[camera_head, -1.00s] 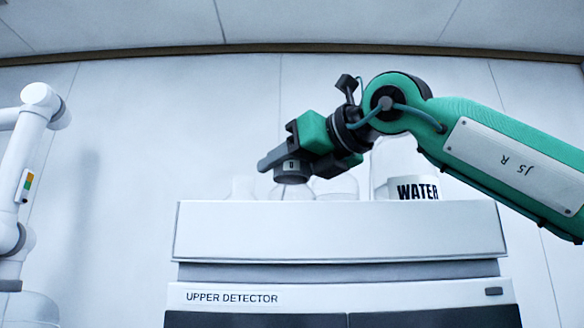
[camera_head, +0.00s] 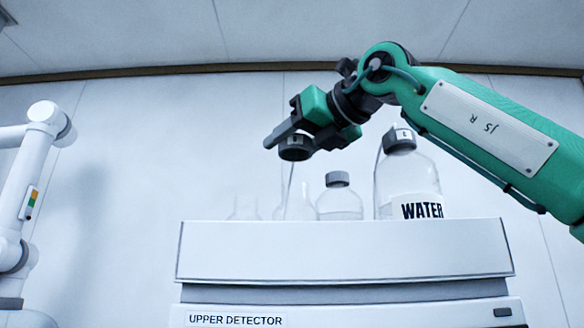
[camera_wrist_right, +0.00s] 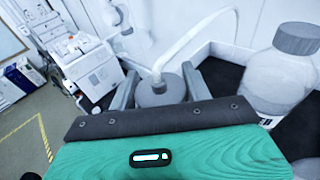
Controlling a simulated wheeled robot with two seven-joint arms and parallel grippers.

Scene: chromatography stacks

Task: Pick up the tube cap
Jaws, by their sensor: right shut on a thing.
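The tube cap (camera_head: 297,147) is dark grey and round, held in the jaws of my right gripper (camera_head: 288,138) above the detector top in the head view. In the right wrist view the cap (camera_wrist_right: 160,92) sits between the two grey fingers of the right gripper (camera_wrist_right: 160,88), with a pale tube (camera_wrist_right: 157,72) rising from it and arcing right. The cap is clear of the glassware below it. My left gripper is not seen.
On the detector stack (camera_head: 345,250) stand a clear flask (camera_head: 300,206), a fainter vessel (camera_head: 244,208), a small grey-capped bottle (camera_head: 339,203) and a larger dark-capped WATER bottle (camera_head: 420,207) under my right arm. A white arm (camera_head: 38,160) stands at the left.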

